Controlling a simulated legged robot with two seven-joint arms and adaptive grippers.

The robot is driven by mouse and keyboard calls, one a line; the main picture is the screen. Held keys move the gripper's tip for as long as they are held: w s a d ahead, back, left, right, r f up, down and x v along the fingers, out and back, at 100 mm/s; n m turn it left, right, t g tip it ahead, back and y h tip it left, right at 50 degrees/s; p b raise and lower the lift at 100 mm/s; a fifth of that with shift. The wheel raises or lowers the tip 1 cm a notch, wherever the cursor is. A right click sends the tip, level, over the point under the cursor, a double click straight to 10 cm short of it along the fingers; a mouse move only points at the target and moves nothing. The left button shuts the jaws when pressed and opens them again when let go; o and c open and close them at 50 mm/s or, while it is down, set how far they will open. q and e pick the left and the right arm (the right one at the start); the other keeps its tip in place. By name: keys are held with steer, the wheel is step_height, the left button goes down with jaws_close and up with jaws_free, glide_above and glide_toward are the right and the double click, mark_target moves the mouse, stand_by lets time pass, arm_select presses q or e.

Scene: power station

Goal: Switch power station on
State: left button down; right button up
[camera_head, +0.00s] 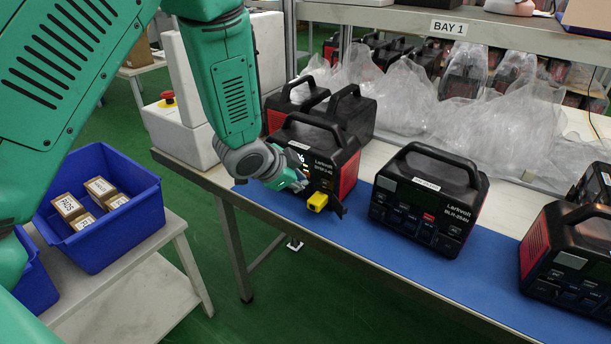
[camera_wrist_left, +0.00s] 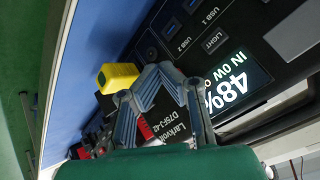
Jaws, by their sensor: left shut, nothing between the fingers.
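A black and red Larkvolt power station (camera_head: 325,150) stands on the blue mat (camera_head: 420,265) at the left end of the bench. In the left wrist view its lit display (camera_wrist_left: 240,90) reads 48% and IN 0W, beside a LIGHT label and USB 1 and USB 2 labels. A yellow plug (camera_head: 317,201) is at its front and also shows in the left wrist view (camera_wrist_left: 118,76). My left gripper (camera_head: 300,184) is shut and empty, close in front of this panel; its fingers (camera_wrist_left: 158,72) cover part of it. I cannot tell whether they touch it. My right gripper is out of view.
More units (camera_head: 350,108) and clear plastic wrap (camera_head: 410,95) lie behind. A blue bin (camera_head: 125,235) with boxes is at left.

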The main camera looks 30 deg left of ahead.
arm_select(q)
steer(key=shift+s+a, duration=0.1)
steer(key=shift+s, duration=0.6)
steer(key=s, duration=0.6)
steer(key=shift+a, duration=0.2)
stand_by(0.4)
steer(key=s+d+f+n+g, duration=0.2)
steer(key=s+f+n+g, duration=0.2)
steer(key=s+f, duration=0.6)
steer(key=s+d+f+n+g+y, duration=0.1)
steer(key=s+f+n+g, duration=0.3)
steer(key=s+f, duration=0.7)
steer(key=s, duration=0.6)
steer(key=shift+d+f+n+y, duration=0.3)
steer(key=shift+d+n, duration=0.05)
steer(key=shift+n, duration=0.05)
steer(key=shift+w, duration=0.2)
